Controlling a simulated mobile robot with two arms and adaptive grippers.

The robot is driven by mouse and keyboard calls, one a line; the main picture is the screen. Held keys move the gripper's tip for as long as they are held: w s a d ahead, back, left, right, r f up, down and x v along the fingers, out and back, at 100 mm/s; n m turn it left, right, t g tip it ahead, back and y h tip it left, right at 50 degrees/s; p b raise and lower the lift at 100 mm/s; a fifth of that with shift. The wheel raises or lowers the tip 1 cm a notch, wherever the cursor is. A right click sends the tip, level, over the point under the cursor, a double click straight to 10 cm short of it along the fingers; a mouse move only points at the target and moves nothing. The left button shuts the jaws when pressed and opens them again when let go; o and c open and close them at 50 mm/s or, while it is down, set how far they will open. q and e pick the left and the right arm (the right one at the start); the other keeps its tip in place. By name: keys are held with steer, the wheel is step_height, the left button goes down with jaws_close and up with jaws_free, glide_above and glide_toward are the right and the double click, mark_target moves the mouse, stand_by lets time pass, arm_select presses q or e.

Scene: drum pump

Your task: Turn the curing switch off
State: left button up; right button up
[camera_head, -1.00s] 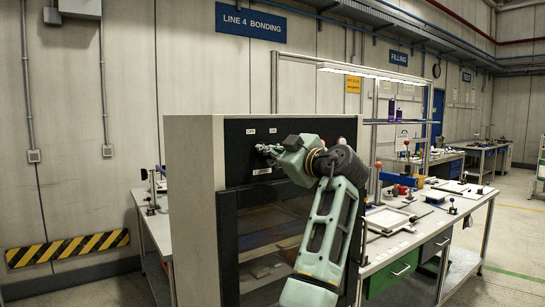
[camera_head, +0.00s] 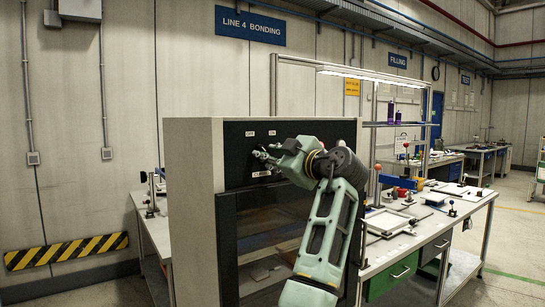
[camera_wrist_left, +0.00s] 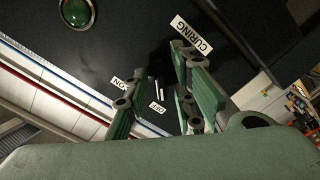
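The dark control panel (camera_head: 237,152) of the cabinet carries an OFF label (camera_head: 250,133), an ON label (camera_head: 273,132) and a CURING label (camera_head: 262,173). My left gripper (camera_head: 261,157) is in front of the panel, below the OFF and ON labels and just above CURING. In the left wrist view my left gripper (camera_wrist_left: 165,105) is open, with its two fingers apart. A small pale piece, apparently the curing switch (camera_wrist_left: 160,88), shows between the fingers, near the OFF label (camera_wrist_left: 157,106); its position is unclear. In the head view it is hidden. My right gripper is out of view.
A round green lamp (camera_wrist_left: 75,12) sits on the panel, away from the fingers. The cabinet's pale side wall (camera_head: 192,205) stands at left. A workbench (camera_head: 415,235) with tools and trays stands to the right.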

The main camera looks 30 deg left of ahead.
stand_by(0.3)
arm_select(q)
steer(key=v, duration=1.2)
steer(key=shift+w+f, duration=0.1)
